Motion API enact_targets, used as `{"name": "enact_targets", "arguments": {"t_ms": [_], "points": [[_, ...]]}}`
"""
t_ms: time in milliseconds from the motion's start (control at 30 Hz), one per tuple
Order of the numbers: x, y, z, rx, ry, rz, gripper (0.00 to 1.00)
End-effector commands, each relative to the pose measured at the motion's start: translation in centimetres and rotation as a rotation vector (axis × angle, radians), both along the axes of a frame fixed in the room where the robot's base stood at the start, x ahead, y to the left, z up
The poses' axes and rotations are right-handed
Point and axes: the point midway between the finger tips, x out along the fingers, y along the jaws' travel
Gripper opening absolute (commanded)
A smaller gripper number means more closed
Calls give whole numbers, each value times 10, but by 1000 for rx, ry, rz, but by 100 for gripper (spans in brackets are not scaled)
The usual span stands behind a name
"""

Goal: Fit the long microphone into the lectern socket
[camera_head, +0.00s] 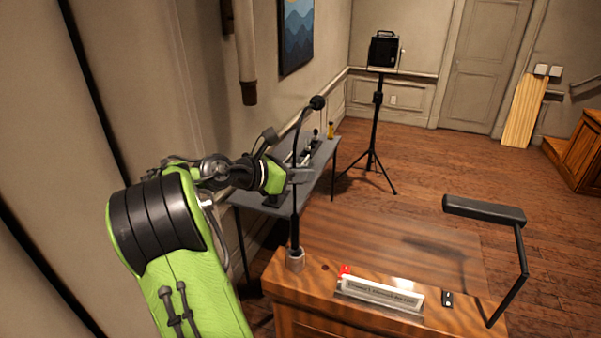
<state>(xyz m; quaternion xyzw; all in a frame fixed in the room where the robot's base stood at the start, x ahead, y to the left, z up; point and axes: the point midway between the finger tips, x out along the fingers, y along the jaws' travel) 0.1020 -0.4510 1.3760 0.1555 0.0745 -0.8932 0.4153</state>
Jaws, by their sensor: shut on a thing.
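The long microphone (296,215) is a thin black gooseneck with a round dark head, standing about upright. My gripper (300,176) is shut on its stem around the middle. The microphone's lower end meets the lectern socket (295,262), a light grey ring at the left end of the wooden lectern top (400,265). The lower end appears to be at or inside the ring. I cannot tell how deep it sits.
A nameplate (380,294), a red item (345,270) and a small black device (447,298) lie on the lectern. A black lamp (484,210) rises at its right. A grey table (318,165) with items stands behind my gripper. A speaker on a stand (383,50) is farther back.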

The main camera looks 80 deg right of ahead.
Motion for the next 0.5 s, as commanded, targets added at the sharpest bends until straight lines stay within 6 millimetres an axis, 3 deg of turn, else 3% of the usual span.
{"name": "enact_targets", "arguments": {"t_ms": [500], "points": [[0,-1,-16,-1,1,-1,0]]}}
